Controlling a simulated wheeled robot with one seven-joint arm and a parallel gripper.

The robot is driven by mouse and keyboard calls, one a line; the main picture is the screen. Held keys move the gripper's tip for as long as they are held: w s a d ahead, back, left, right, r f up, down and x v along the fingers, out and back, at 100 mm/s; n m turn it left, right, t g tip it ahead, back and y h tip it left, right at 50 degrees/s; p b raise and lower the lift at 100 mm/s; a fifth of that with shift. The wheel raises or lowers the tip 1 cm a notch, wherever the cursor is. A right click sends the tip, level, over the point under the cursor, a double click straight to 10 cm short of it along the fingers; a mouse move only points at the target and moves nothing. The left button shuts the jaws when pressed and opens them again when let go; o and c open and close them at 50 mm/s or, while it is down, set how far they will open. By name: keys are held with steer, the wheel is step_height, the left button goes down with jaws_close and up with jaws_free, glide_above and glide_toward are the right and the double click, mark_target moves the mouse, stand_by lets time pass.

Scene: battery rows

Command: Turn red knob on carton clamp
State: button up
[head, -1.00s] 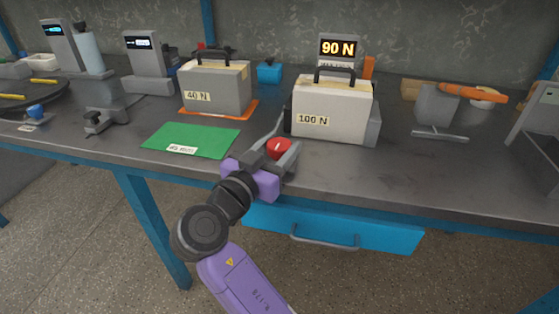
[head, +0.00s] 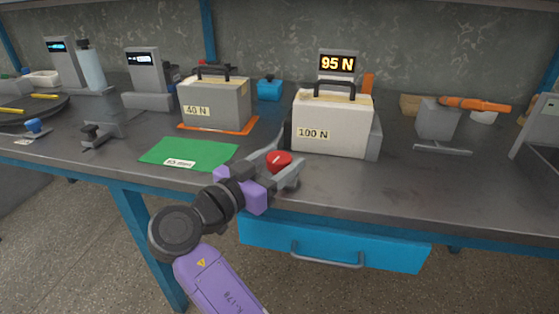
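The red knob (head: 279,159) is at the front of the carton clamp (head: 374,140), near the table's front edge. A pale mark shows on the knob's top. The clamp's grey sides stand at both ends of a white box (head: 331,117) labelled 100 N. The display (head: 337,64) behind the box reads 95 N. My gripper (head: 280,165) reaches in from the lower left, with its grey fingers on either side of the knob, and appears shut on it. The exact finger contact is partly hidden.
A grey box (head: 216,104) labelled 40 N stands on an orange base to the left. A green mat (head: 190,152) lies in front of it. A blue drawer (head: 330,244) hangs under the table. A grey block with an orange handle (head: 474,103) stands at the right.

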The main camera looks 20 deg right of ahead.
mark_target(271, 167)
steer(key=shift+o, duration=0.5)
steer(key=shift+a, duration=0.2)
steer(key=p+v, duration=0.1)
steer(key=v, duration=0.6)
steer(key=shift+s+a, duration=0.15)
stand_by(0.4)
